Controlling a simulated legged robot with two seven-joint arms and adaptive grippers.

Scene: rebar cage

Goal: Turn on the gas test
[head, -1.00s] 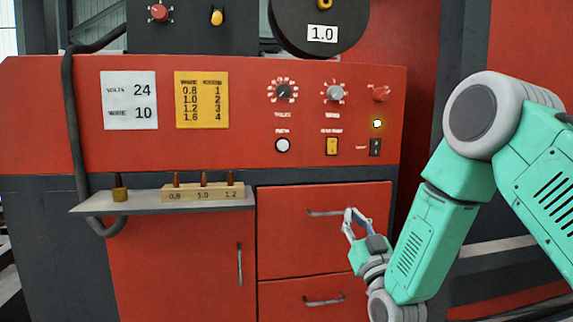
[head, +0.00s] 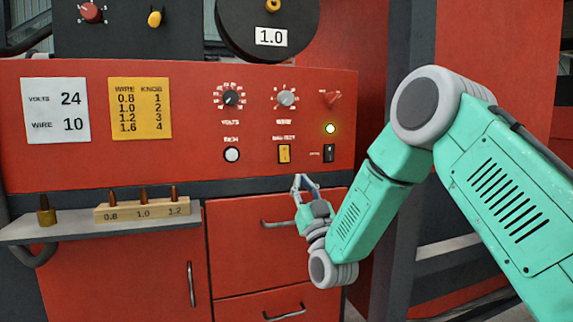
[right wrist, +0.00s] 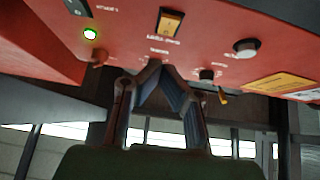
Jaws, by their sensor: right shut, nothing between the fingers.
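The gas test switch is a small yellow rocker (head: 284,153) in the lower row of the red control panel, under a small label. It also shows in the right wrist view (right wrist: 170,24), upside down, beyond the fingertips. Its rocker position is too small to tell. My right gripper (head: 303,178) is shut and empty. It is below and slightly right of the rocker, in front of the upper drawer's top edge. In the right wrist view its fingertips (right wrist: 153,66) meet below the switch, seemingly apart from it. My left gripper is not in view.
A black power switch (head: 329,153) and a lit green lamp (head: 330,128) are right of the rocker. A white button (head: 232,155) is to its left, with knobs above. A shelf (head: 25,231) with a nozzle block juts out left. Drawer handles protrude below.

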